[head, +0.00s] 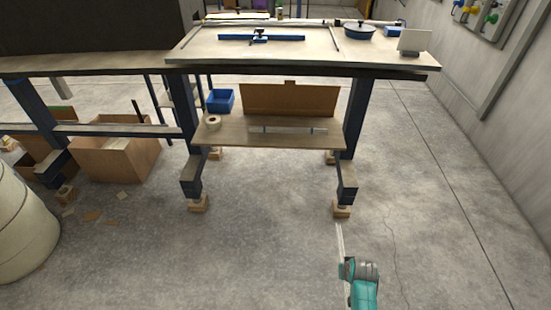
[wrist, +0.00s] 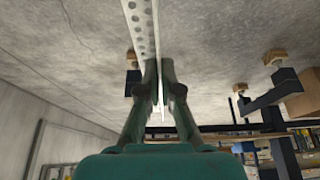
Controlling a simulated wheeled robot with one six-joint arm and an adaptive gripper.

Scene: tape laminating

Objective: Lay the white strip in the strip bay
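My gripper (wrist: 159,72) is shut on the white strip (wrist: 143,28), a long thin piece with a row of holes along one face. The strip runs up between the fingers and out of the top of the wrist view. In the head view, a thin part of the white strip (head: 340,240) shows above my teal arm at the lower right, seen against the floor and apart from the workbench. My fingertips are not clear there. I cannot tell for sure which part is the strip bay. A narrow pale strip-like piece (head: 288,129) lies on the lower shelf.
The lower shelf (head: 235,137) holds a tape roll (head: 213,122), a blue bin (head: 220,101) and a brown box (head: 290,99). Open floor lies in front.

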